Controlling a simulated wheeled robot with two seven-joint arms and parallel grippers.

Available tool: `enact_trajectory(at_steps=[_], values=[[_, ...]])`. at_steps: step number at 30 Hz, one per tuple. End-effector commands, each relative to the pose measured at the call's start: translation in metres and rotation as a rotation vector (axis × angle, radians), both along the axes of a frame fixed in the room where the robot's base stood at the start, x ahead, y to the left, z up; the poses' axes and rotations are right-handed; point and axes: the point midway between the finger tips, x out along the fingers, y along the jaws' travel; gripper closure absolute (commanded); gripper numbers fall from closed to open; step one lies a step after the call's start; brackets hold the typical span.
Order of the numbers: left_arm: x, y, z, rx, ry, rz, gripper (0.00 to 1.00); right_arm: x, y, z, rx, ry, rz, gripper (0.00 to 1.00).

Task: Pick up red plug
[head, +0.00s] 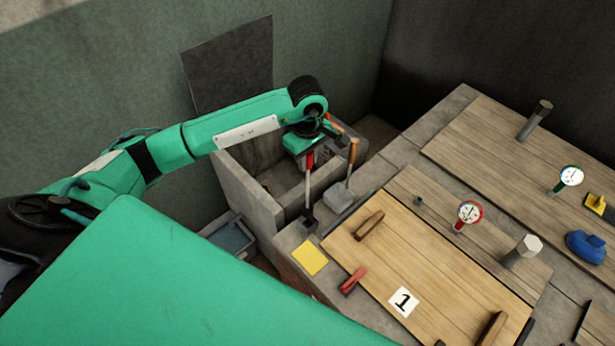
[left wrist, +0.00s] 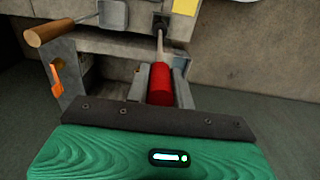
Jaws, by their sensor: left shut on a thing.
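The red plug (head: 310,160) is a long tool with a red handle, a thin shaft and a dark foot, upright near the stone wall's corner. In the left wrist view the red handle (left wrist: 160,83) lies between the two grey fingers of my left gripper (left wrist: 158,88), and the dark foot shows at the top by the ledge. My left gripper (head: 308,147) is shut on the handle's upper part. I cannot tell whether the foot touches the ledge. My right gripper is not in view.
A wooden-handled scoop (head: 341,194) stands close to the right of the plug. A yellow square (head: 310,258) and a small red block (head: 353,280) lie nearby. Wooden covers (head: 400,260) with gauges and knobs fill the right. The stone trough wall (head: 247,190) stands left.

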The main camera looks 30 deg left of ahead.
Motion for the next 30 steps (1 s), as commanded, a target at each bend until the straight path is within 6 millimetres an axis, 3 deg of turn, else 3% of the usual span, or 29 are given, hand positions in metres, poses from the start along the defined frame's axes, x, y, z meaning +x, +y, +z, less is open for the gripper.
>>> enact_trajectory(at_steps=[1,7,15,21,30], values=[[0.002,0.000,0.011,-0.001,-0.008,-0.002,1.00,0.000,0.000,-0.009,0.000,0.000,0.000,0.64],[0.001,0.000,0.056,0.000,-0.006,-0.001,1.00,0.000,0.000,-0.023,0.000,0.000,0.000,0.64],[0.001,0.000,0.094,-0.001,-0.003,0.000,1.00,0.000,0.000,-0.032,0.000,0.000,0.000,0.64],[0.000,0.000,0.105,0.000,-0.001,0.000,1.00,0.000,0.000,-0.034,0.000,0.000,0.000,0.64],[0.000,0.000,0.107,0.000,-0.001,0.000,1.00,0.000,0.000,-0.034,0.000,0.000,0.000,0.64]])
